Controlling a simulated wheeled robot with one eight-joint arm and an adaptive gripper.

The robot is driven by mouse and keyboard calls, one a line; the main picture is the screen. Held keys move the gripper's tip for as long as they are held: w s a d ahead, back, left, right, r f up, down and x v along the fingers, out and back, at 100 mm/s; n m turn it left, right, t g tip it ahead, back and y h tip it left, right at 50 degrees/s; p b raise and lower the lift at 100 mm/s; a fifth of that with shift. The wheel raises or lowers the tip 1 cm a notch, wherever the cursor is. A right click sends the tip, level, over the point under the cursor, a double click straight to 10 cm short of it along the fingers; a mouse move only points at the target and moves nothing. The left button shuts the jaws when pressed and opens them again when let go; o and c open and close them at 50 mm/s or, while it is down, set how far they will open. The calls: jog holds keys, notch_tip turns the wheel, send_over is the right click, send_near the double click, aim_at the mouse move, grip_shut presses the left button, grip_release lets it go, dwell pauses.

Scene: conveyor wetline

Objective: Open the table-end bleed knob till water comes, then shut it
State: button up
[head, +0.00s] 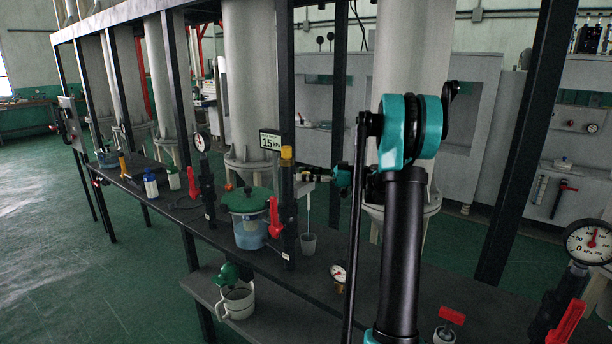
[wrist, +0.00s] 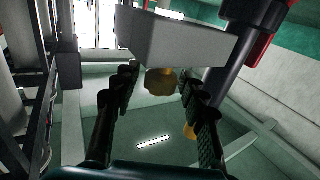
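In the wrist view, my two dark fingers (wrist: 160,84) stand apart on either side of a yellow knob (wrist: 160,83) under a grey block (wrist: 175,42). I cannot tell whether they touch the knob. The knob's far side is hidden.
A green-lidded jar (head: 248,228), red lever (head: 274,217) and small gauge (head: 338,274) are close by on the dark bench (head: 225,222). A black post (head: 338,90) rises behind.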

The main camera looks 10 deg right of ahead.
grip_shut()
jog(key=shift+m+t, duration=0.4)
jog(key=shift+t, duration=0.2)
jog(key=m+t+h, duration=0.2)
jog(key=t, duration=0.1)
jog(key=shift+s+m+t, duration=0.1)
jog(key=shift+m+t, duration=0.2)
jog(key=shift+m+t+h, duration=1.1)
jog(key=shift+t+h, duration=0.1)
jog(key=shift+t, duration=0.2)
jog(key=shift+o, duration=1.4)
grip_release()
